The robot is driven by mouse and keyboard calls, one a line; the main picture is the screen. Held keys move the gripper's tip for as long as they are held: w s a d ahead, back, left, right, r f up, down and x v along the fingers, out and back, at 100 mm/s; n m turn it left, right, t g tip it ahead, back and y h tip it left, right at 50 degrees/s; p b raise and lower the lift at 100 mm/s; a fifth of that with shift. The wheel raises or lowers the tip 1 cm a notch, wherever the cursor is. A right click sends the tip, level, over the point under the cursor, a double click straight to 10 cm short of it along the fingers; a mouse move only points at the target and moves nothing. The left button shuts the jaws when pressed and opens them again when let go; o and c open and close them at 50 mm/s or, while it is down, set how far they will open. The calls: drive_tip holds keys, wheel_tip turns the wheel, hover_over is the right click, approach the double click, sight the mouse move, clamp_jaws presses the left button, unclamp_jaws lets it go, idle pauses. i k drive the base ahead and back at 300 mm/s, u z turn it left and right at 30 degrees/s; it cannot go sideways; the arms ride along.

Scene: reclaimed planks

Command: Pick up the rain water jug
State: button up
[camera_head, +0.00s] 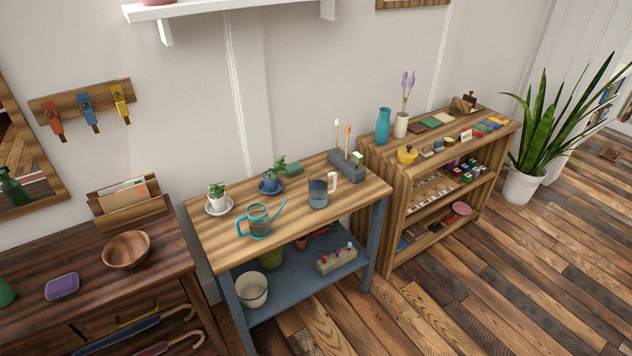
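A clear bluish jug (318,194) with a white handle on its right stands upright on the wooden top of the small potting table (290,231). It looks partly filled with dark liquid, and I take it for the rain water jug. A watering can (258,224) with a teal handle and long spout stands to its left on the same top. The spout points right, towards the jug, and is apart from it. My gripper is not in view.
Two potted plants (216,198) (271,182) stand behind the watering can. A grey holder (346,165) with upright tools is behind the jug. A bookshelf (440,160) adjoins on the right, a dark dresser (90,250) on the left. The plank floor (480,300) in front is clear.

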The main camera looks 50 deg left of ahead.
sight(319, 192)
drive_tip(key=u, duration=0.5)
drive_tip(key=i, duration=0.9)
drive_tip(key=u, duration=1.8)
drive_tip(key=i, duration=1)
drive_tip(key=u, duration=0.8)
drive_tip(key=i, duration=0.6)
drive_tip(key=z, duration=0.05)
